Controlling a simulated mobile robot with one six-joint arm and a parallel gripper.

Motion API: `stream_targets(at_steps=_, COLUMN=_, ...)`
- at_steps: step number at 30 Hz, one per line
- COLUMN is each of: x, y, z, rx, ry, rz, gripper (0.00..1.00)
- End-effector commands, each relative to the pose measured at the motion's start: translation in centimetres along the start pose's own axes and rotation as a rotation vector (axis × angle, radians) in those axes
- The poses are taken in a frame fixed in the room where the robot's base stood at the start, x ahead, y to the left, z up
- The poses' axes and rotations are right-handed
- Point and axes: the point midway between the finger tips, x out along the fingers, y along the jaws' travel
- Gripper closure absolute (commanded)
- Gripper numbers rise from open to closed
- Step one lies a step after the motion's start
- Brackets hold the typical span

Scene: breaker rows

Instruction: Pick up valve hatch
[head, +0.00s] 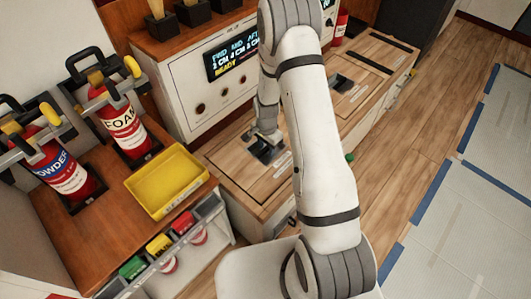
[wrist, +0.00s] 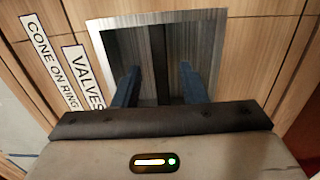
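The valve hatch (head: 241,165) is a wooden lid set in the counter top, lying flat in the head view. In the wrist view it shows as wood (wrist: 262,60) around a metal-lined recess, beside labels reading "VALVES" (wrist: 84,78) and "CONE ON RING" (wrist: 50,62). A dark upright bar (wrist: 160,48) crosses the recess. My gripper (wrist: 159,70) reaches into the recess with its blue fingers apart, one on each side of the bar. Gaps show between fingers and bar. In the head view my gripper (head: 266,143) is small and partly hidden by my arm.
A second wooden hatch with a recess (head: 343,83) lies further along the counter. A yellow tray (head: 168,182) and extinguishers marked "FOAM" (head: 122,120) and "POWDER" (head: 66,170) stand on the left. A panel with a lit display (head: 232,58) rises behind.

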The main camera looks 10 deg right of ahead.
Motion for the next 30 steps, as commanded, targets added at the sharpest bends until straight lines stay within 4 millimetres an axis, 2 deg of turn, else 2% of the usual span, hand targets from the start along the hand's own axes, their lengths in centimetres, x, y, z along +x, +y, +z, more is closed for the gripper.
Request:
stream_targets(at_steps=2, x=0.84, y=-0.02, z=-0.01, rx=0.0, ry=0.0, rz=0.0, gripper=0.62)
stream_targets(at_steps=8, x=0.81, y=-0.04, z=-0.05, rx=0.0, ry=0.001, rz=-0.002, gripper=0.62)
stream_targets(at_steps=22, x=0.81, y=0.02, z=-0.07, rx=0.001, ry=0.001, rz=-0.001, gripper=0.99)
stream_targets(at_steps=30, x=0.82, y=0.08, z=-0.07, rx=0.002, ry=0.0, rz=0.0, gripper=1.0)
